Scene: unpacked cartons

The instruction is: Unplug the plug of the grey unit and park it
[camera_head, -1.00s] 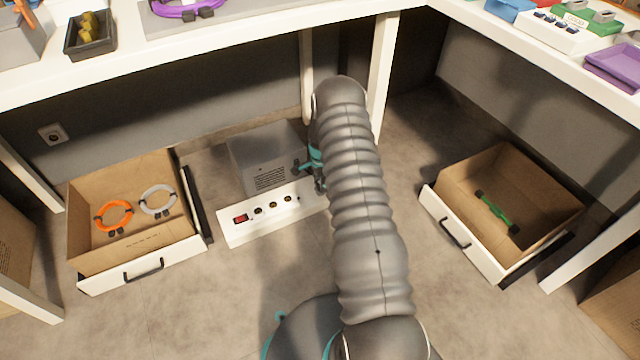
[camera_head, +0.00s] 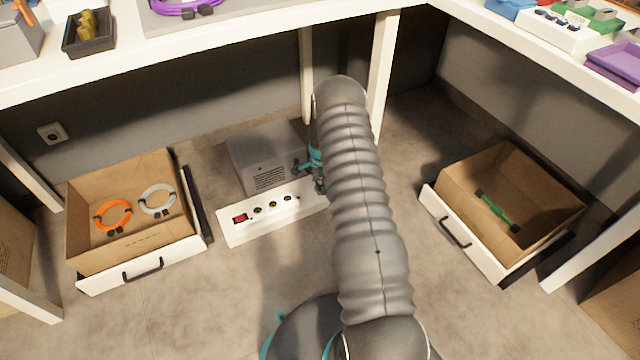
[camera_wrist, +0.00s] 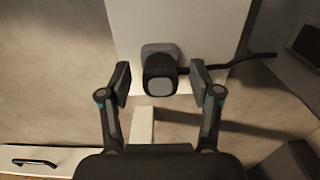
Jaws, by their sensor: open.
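The grey unit (camera_head: 263,157) stands on the floor under the bench, behind a white power strip (camera_head: 240,228). In the wrist view a dark plug (camera_wrist: 160,78) with a grey round end sits on the white strip (camera_wrist: 208,28), and a black cable runs off it to the right. My gripper (camera_wrist: 160,84) is open, with one finger pad on each side of the plug and a gap visible on both sides. In the head view my arm hides the plug and the strip's right end; part of my gripper (camera_head: 312,172) shows beside the arm.
A drawer (camera_head: 140,262) with orange and white cable rings lies open at left. A wall socket (camera_head: 52,133) is at back left. Bench legs (camera_head: 382,75) stand behind my arm. The floor in front is clear.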

